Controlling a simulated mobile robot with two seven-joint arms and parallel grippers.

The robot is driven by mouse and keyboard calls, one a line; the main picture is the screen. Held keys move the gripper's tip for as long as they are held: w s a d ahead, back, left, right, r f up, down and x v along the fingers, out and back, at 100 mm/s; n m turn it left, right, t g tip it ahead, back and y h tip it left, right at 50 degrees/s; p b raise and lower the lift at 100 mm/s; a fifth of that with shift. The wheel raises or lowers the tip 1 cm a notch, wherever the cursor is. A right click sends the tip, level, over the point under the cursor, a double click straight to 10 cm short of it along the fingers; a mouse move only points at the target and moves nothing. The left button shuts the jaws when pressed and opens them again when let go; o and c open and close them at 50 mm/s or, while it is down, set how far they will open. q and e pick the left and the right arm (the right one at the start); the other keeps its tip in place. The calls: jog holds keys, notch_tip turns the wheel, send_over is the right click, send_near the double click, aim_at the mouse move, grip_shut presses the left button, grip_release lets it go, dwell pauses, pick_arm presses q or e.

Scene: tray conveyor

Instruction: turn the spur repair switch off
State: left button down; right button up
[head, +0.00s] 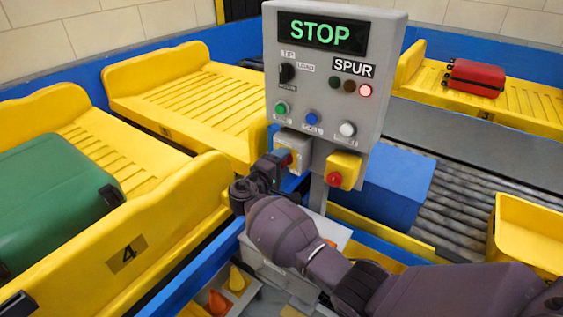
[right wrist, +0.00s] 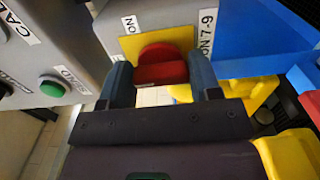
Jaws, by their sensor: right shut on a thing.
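The spur repair switch appears to be the small grey box with a yellow plate (head: 299,157) and a red knob, low on the left of the control panel (head: 385,75). My right gripper (head: 277,164) is at this switch. In the right wrist view, my right gripper (right wrist: 160,85) is shut on the red knob (right wrist: 160,68), with a finger on each side. The yellow plate (right wrist: 128,46) shows behind the knob, with an "ON" label beside it. The knob's setting is hard to read. My left gripper is not in view.
The panel display reads STOP, and a red lamp (head: 365,91) glows under SPUR. A yellow box with a red button (head: 334,179) hangs just right of the switch. Yellow trays (head: 190,105) stand left, one holding a green suitcase (head: 60,195). A red suitcase (head: 474,77) lies back right.

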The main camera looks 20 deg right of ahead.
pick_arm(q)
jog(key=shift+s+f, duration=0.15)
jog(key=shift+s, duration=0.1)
pick_arm(e)
jog(key=o, duration=0.9)
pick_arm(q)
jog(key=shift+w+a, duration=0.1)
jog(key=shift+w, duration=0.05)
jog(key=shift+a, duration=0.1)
pick_arm(e)
jog(key=shift+a, duration=0.1)
